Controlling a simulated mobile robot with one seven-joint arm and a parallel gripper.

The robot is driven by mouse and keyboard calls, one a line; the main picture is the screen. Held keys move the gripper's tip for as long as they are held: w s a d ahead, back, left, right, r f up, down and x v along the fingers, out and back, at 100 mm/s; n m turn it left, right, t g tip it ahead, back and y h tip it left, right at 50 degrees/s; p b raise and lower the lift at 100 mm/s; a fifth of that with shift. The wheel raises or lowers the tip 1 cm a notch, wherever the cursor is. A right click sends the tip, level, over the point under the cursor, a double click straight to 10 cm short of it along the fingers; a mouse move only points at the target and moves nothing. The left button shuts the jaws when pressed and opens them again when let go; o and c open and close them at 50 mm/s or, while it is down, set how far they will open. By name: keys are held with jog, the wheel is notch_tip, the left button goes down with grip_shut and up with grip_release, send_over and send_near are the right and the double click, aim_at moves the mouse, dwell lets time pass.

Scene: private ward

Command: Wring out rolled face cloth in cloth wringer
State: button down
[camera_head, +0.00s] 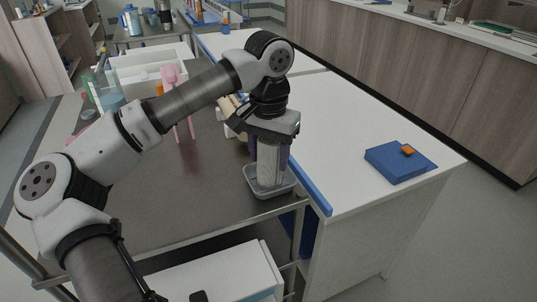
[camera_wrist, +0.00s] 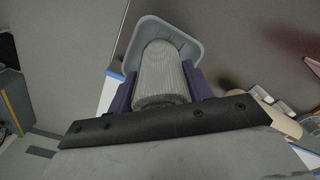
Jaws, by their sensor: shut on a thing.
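My gripper (camera_head: 269,150) points straight down at the right edge of the dark metal table. It is shut on a pale grey, ribbed, upright roll (camera_head: 269,167), which looks like the rolled face cloth. In the wrist view the roll (camera_wrist: 161,72) sits between the two purple fingers of my gripper (camera_wrist: 160,86). A small grey open tray (camera_head: 286,186) is under the roll. In the wrist view its rim (camera_wrist: 198,48) surrounds the roll's far end. I cannot tell whether the roll touches the tray floor. I cannot make out a separate cloth wringer.
A white counter (camera_head: 340,130) with a blue edge adjoins the table on the right. A blue pad (camera_head: 398,162) with an orange piece (camera_head: 408,149) lies on it. A pink stand-like thing (camera_head: 172,76), bottles (camera_head: 107,90) and a white bin (camera_head: 140,68) are behind my arm. The front table area is clear.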

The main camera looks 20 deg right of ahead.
aim_at(269, 141)
jog(key=shift+f+n, duration=0.15)
jog(key=shift+n, duration=0.25)
notch_tip(269, 141, up, 6)
jog(key=p, duration=0.4)
jog(key=shift+f, duration=0.25)
jog(key=shift+r+p, duration=0.7)
jog(key=shift+r, duration=0.3)
jog(key=shift+f, duration=0.1)
